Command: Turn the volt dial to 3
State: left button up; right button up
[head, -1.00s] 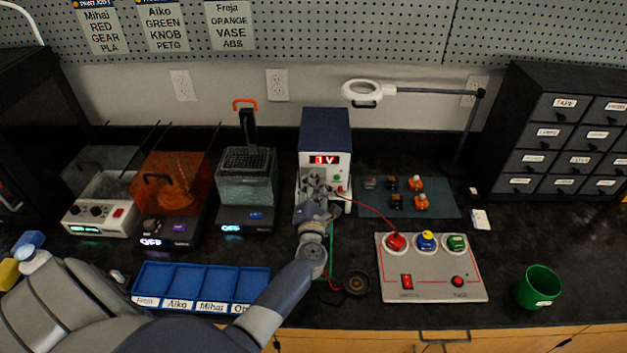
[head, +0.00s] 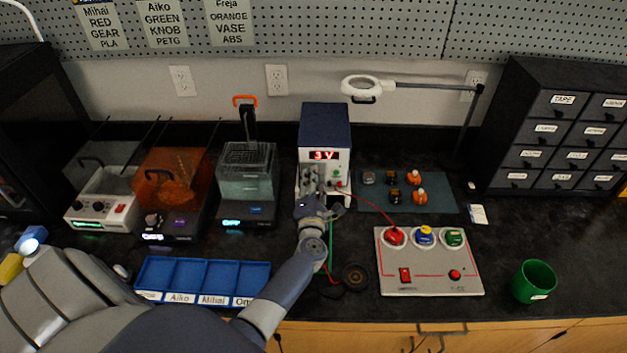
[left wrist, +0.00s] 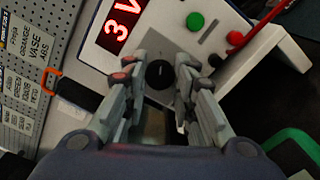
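The power supply (head: 325,125) is a box with a dark blue top and a white front, standing at the back middle of the bench. Its red display (head: 323,155) reads 3 V, and the same reading shows in the left wrist view (left wrist: 121,25). The round black volt dial (left wrist: 159,74) sits on a grey panel below the display. My left gripper (left wrist: 156,76) points at this panel, with one finger on each side of the dial. The fingers look spread, with gaps to the dial. In the head view my gripper hides the dial. My right gripper is not in view.
A green button (left wrist: 195,22) and a red plug (left wrist: 236,38) are beside the dial. A red cable runs to a grey switch box (head: 430,270) on the right. A blue divided tray (head: 203,262) lies at front left. A green cup (head: 534,282) stands at right.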

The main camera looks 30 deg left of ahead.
pick_arm(q)
jog(key=o, duration=0.4)
jog(key=v, duration=1.2)
jog(key=shift+s, duration=0.1)
